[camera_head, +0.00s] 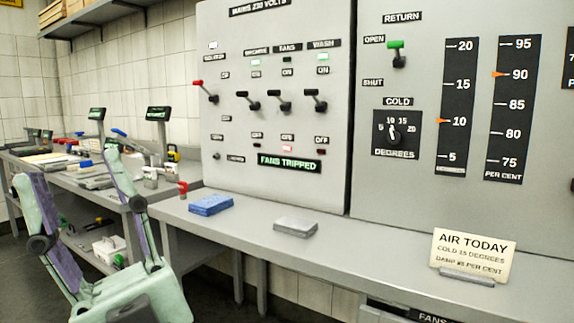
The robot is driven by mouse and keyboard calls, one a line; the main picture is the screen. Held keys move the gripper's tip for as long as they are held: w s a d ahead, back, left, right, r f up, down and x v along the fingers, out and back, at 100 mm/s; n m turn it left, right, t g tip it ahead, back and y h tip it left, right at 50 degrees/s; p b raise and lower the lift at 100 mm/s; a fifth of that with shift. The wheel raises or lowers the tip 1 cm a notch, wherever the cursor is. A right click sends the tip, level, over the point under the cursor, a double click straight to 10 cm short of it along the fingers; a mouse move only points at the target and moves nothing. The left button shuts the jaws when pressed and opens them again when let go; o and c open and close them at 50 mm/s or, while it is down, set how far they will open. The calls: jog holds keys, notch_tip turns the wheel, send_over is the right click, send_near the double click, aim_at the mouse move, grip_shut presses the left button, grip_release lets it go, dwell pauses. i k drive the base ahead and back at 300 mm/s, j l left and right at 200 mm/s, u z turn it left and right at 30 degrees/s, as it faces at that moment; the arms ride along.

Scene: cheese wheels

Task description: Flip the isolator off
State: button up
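The isolator is a lever with a red handle (200,85) at the left of the grey mains panel (230,30). Its handle points up and left from its pivot, toward the upper marking. Three black-handled levers (279,98) stand in a row to its right, also pointing up and left. My gripper (68,168) is at the lower left, pale green with purple finger pads. Its fingers are spread wide with nothing between them. It is left of and below the isolator, well apart from it.
A lit sign (290,163) reads FANS TRIPPED. A blue pad (211,205) and a grey block (296,227) lie on the bench (370,250) below the panel. A small red-topped item (182,188) stands near the bench's left end. A cluttered side bench (125,195) is behind my gripper.

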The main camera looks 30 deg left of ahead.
aim_at(204, 89)
jog(key=u, duration=1.45)
